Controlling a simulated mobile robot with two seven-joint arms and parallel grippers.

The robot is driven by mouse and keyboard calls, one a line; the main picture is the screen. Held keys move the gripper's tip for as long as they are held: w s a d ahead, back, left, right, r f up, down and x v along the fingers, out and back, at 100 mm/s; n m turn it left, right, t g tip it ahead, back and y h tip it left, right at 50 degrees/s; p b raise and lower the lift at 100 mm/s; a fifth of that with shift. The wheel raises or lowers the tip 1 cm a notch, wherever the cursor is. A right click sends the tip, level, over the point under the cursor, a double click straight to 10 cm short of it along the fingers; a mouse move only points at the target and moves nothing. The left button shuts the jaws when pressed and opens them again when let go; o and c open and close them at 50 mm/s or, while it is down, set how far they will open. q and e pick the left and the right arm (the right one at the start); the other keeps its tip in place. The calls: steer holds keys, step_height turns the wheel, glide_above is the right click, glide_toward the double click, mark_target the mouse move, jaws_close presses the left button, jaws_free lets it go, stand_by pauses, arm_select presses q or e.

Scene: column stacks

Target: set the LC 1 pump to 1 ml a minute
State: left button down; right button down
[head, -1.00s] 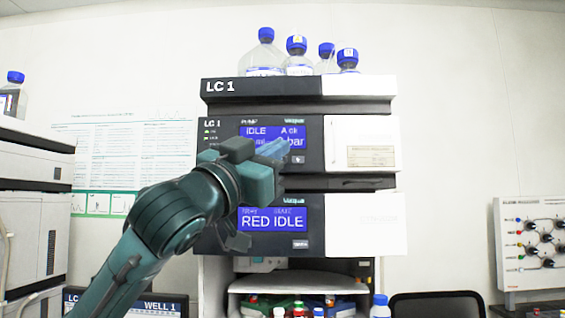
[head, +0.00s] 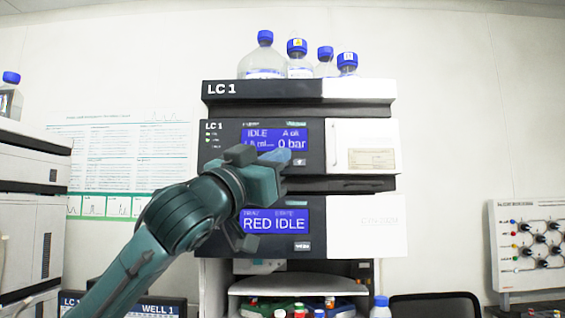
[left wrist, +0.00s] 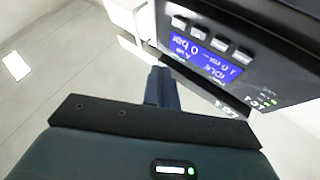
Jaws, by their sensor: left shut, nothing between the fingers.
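The LC 1 pump (head: 214,165) is the dark upper module of the stack, with a white right half. Its blue display (head: 290,135) reads IDLE, A ok and 0 bar; the ml figure is partly covered and blurred. The display also shows upside down in the left wrist view (left wrist: 205,55). There, a row of several grey buttons (left wrist: 220,45) runs along it. My left gripper (head: 281,156) is shut and empty in front of the display's lower edge, hiding most buttons in the head view. In the left wrist view its fingers (left wrist: 162,86) point towards the panel; contact cannot be told.
A second module below has a blue display (head: 275,222) reading RED IDLE. Blue-capped bottles (head: 264,58) stand on top of the stack. A shelf with small bottles (head: 300,308) is underneath. A knob panel (head: 540,245) stands at the right.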

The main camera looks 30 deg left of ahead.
mark_target(294, 153)
arm_select(q)
steer(key=shift+w+a+p, duration=0.15)
steer(key=shift+w+a, duration=0.35)
steer(key=shift+w, duration=0.35)
steer(key=shift+w+a+p, duration=0.2)
steer(key=shift+w+a, duration=0.35)
steer(key=shift+w, duration=0.25)
steer(key=shift+w+a+p, duration=0.15)
steer(key=shift+w+a, duration=0.35)
steer(key=shift+w, duration=0.35)
arm_select(e)
steer(key=shift+s+d+f, duration=0.2)
steer(key=shift+s+d, duration=0.1)
steer(key=shift+d, duration=0.05)
steer(key=shift+a+r, duration=0.15)
steer(key=shift+w+r, duration=0.1)
steer(key=shift+w, duration=0.1)
arm_select(q)
steer(key=shift+w, duration=0.1)
steer(key=shift+w+a, duration=0.2)
steer(key=shift+w, duration=0.05)
arm_select(e)
steer(key=shift+s+r, duration=0.1)
steer(key=shift+s, duration=0.05)
steer(key=shift+s, duration=0.1)
